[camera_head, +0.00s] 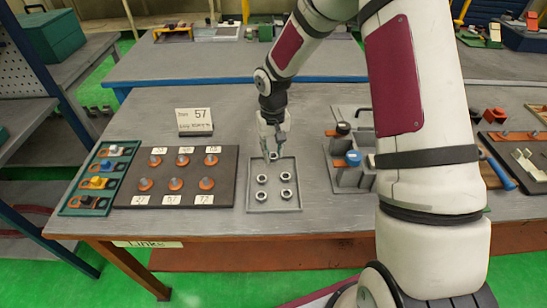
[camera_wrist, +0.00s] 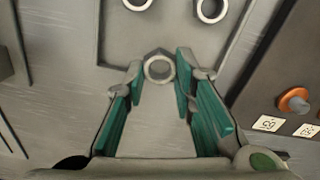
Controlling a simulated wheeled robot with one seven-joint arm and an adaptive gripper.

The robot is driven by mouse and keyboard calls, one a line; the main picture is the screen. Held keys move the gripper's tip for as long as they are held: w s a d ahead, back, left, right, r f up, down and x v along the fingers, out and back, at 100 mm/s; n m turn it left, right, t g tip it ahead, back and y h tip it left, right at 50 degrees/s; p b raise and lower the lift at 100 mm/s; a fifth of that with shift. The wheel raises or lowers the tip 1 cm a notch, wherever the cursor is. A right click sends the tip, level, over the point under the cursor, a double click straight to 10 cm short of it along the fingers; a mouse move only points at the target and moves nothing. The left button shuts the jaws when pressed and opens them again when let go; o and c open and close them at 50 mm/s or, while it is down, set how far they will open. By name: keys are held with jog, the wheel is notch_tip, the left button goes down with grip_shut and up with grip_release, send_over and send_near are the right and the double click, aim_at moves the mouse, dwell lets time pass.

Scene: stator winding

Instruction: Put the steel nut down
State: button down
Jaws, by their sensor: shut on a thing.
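My gripper (camera_head: 272,153) points down at the far edge of the grey tray (camera_head: 252,203) in the head view. It is shut on a steel nut (camera_head: 274,156). In the wrist view the nut (camera_wrist: 159,54) is a grey ring pinched between the two green-padded fingertips of my gripper (camera_wrist: 159,72). The nut overlaps the line of the tray's rim there. Whether it touches the surface or hangs just above it, I cannot tell. Several other nuts (camera_head: 287,194) lie spaced out in the tray; two of them show at the top of the wrist view.
A dark board (camera_head: 127,186) with several orange-based pegs and number cards lies left of the tray. A green tray (camera_head: 75,205) is further left. A sign (camera_head: 194,121) stands behind. A grey fixture (camera_head: 345,180) stands to the right. Bare table lies behind the tray.

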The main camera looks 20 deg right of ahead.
aim_at(272, 165)
jog(key=shift+a+f, duration=0.1)
jog(key=shift+f, duration=1.25)
jog(key=shift+f, duration=0.1)
jog(key=c, duration=1.3)
grip_release()
jog(key=shift+c, duration=0.2)
